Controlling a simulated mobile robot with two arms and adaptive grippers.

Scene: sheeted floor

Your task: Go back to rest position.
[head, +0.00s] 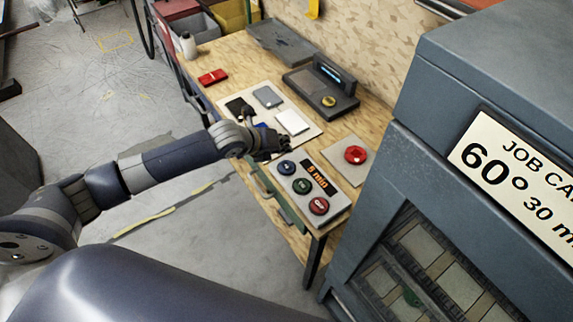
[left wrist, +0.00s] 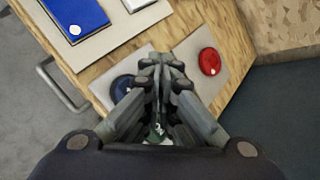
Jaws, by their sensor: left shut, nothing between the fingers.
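My left arm reaches in from the left over the wooden workbench. My left gripper (head: 272,145) is shut and empty, above the bench near the upper edge of the button panel (head: 331,199). In the left wrist view the shut fingers (left wrist: 163,66) point between the dark blue button (left wrist: 124,88) and the red button (left wrist: 209,61). The fingers hide part of the panel. I cannot tell whether they touch anything. My right gripper is in neither view.
The bench (head: 226,53) also holds a mat with several flat items, a red block (head: 213,76), a grey device (head: 331,101) and a grey tray (head: 281,42). A large grey cabinet (head: 440,95) stands at the right. Floor at the left (head: 80,110) is mostly clear.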

